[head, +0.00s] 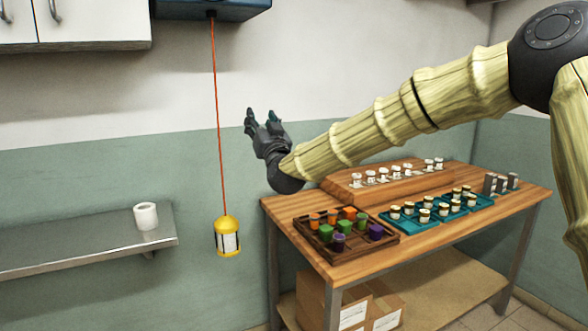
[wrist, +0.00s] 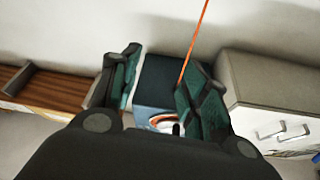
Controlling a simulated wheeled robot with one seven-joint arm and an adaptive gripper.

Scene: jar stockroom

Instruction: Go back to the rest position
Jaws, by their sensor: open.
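My gripper (head: 262,117) is raised in front of the wall in the head view, fingers pointing up and to the left. It is open and empty. In the wrist view my gripper (wrist: 160,95) shows its two dark green fingers apart, with nothing between them close by. My arm, in a pale yellow ribbed cover, reaches from the upper right across the head view, above the wooden table (head: 285,237). The gripper is apart from the table and from the orange cord (head: 218,120) to its left.
A yellow pendant (head: 228,238) hangs on the cord from a blue box (head: 215,8). The table bears a dark wooden tray (head: 340,258) of coloured jars, teal trays (head: 395,222) and a wooden riser (head: 340,192). A metal shelf (head: 80,240) holds a white roll (head: 146,216). Cardboard boxes (head: 312,300) stand below.

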